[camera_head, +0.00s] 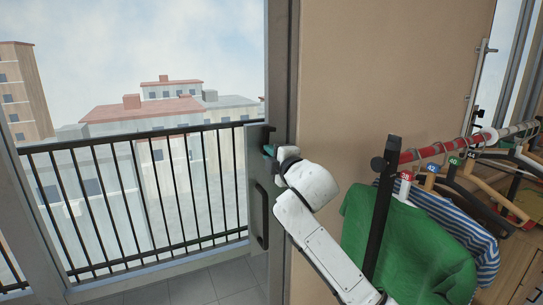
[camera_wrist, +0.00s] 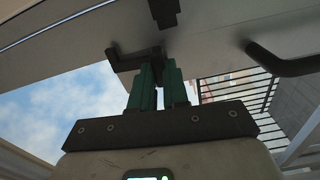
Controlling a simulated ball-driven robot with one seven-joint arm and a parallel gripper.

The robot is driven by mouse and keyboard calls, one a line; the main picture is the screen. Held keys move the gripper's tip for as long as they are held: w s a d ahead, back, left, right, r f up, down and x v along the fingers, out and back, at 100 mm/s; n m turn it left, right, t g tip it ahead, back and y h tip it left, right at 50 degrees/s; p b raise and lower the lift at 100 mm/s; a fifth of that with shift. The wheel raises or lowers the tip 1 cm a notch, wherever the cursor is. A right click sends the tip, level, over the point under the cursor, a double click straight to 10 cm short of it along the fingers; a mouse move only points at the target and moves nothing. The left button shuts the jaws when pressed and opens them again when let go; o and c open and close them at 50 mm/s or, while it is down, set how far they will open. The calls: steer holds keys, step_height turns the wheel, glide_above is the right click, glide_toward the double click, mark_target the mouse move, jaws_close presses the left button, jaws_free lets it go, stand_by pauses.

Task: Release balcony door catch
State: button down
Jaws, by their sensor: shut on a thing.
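The balcony door (camera_head: 252,160) is a glazed panel with a grey frame, at the middle of the head view. Its dark catch (camera_head: 269,129) sits on the frame at the door's right edge; in the wrist view the catch (camera_wrist: 124,60) is a dark lever reaching left from a central body. My gripper (camera_wrist: 158,66) has green fingers closed around part of this catch. In the head view my gripper (camera_head: 270,150) is partly hidden by my white wrist. A dark door handle (camera_head: 261,218) is mounted below the catch and also shows in the wrist view (camera_wrist: 283,64).
A clothes rail (camera_head: 441,150) with a green shirt (camera_head: 405,245) and a striped shirt (camera_head: 455,217) stands right, close to my arm. A tan wall panel (camera_head: 385,75) is beside the door. A black balcony railing (camera_head: 120,205) is beyond the glass.

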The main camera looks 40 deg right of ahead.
steer(key=shift+a+n, duration=0.1)
steer(key=shift+n, duration=0.5)
steer(key=c, duration=1.1)
jaws_free()
steer(key=b+v, duration=0.2)
steer(key=v, duration=0.8)
steer(key=shift+s, duration=0.4)
